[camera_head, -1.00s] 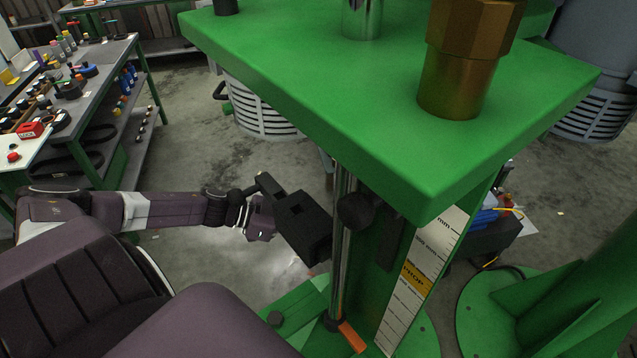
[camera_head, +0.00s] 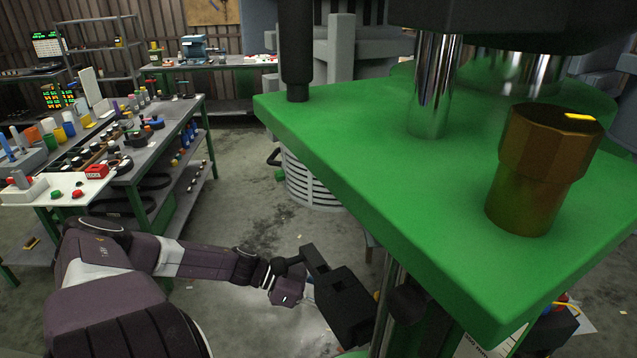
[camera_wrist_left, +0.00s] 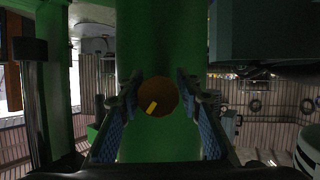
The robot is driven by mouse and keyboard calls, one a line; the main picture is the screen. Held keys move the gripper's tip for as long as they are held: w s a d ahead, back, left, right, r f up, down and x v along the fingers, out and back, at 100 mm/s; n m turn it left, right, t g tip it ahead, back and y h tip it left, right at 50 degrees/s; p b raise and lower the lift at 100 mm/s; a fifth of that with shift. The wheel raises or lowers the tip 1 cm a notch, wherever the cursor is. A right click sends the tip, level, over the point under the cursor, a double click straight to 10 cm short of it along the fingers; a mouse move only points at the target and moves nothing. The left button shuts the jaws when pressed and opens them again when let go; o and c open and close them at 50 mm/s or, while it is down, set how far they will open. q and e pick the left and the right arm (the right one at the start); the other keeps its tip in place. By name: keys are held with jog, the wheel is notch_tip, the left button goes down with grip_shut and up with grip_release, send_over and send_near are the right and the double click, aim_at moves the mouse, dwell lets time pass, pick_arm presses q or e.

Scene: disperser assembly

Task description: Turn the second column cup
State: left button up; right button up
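A brown-gold cup (camera_head: 545,170) with an octagonal upper part and a yellow mark on its top stands upright on the green plate (camera_head: 350,170) at the right of the head view. The left wrist view shows a round brown cup face (camera_wrist_left: 158,97) with a yellow mark against a green surface. I cannot tell whether it is the same cup. My left gripper (camera_wrist_left: 158,85) is open, with blue-padded fingers apart on either side of that face; contact is unclear. In the head view my left arm reaches in low beside the plate; its fingers cannot be made out. My right gripper is not seen.
A shiny column (camera_head: 432,90) and a black post (camera_head: 297,50) rise from the plate. A dark machine part overhangs at top right. A workbench (camera_head: 175,135) with many small parts stands at the left. Bare floor (camera_head: 235,200) lies between bench and machine.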

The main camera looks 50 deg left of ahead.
pick_arm(q)
jog(key=v, duration=0.9)
jog(key=shift+r, duration=0.15)
dwell(0.4)
